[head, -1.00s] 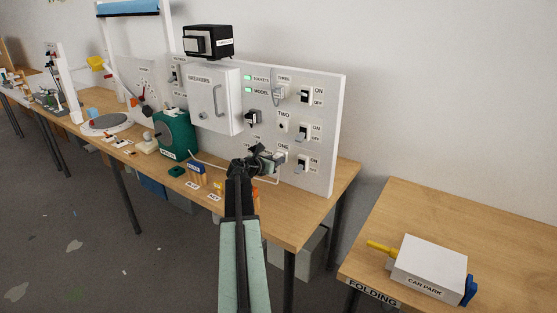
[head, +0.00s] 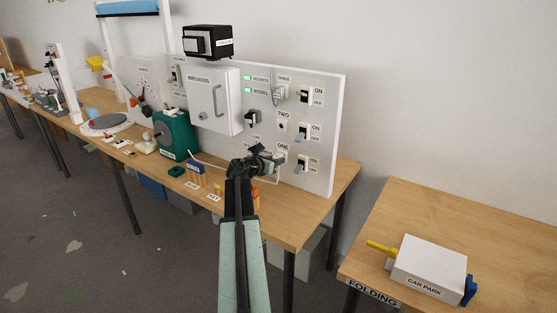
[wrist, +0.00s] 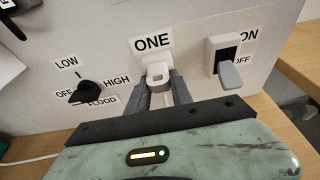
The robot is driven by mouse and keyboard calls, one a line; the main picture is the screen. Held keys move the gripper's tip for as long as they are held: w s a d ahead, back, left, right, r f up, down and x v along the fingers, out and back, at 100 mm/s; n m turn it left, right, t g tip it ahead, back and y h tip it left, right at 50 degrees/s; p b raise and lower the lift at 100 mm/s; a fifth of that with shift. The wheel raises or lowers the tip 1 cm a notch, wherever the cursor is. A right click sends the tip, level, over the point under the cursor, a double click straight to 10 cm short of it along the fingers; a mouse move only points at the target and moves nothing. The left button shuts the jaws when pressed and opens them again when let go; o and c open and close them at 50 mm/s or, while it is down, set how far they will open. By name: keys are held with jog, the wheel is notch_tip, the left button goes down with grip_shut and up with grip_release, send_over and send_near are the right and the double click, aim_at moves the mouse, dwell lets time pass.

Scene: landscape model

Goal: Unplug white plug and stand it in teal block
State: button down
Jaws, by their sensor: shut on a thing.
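The white plug (wrist: 157,80) sits at the socket under the label ONE in the wrist view. My gripper (wrist: 159,88) is shut on it, with one grey finger on each side. In the head view my gripper (head: 265,160) reaches the lower part of the grey panel and mostly hides the plug. A small teal block (head: 177,171) lies on the table to the left of my gripper, near the table's front edge.
The grey panel (head: 338,130) carries switches, including one (wrist: 228,70) right of the plug and a black knob (wrist: 86,90) to its left. A green machine (head: 177,137) and a blue block (head: 195,169) stand left of my arm. A pale cord (wrist: 30,161) runs along the table.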

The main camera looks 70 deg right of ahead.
jog(key=shift+w+a, duration=0.15)
jog(key=shift+a, duration=0.55)
dwell(0.7)
jog(key=shift+w+a, duration=0.15)
jog(key=shift+a, duration=0.45)
jog(key=shift+w+a, duration=0.15)
jog(key=shift+a, duration=0.4)
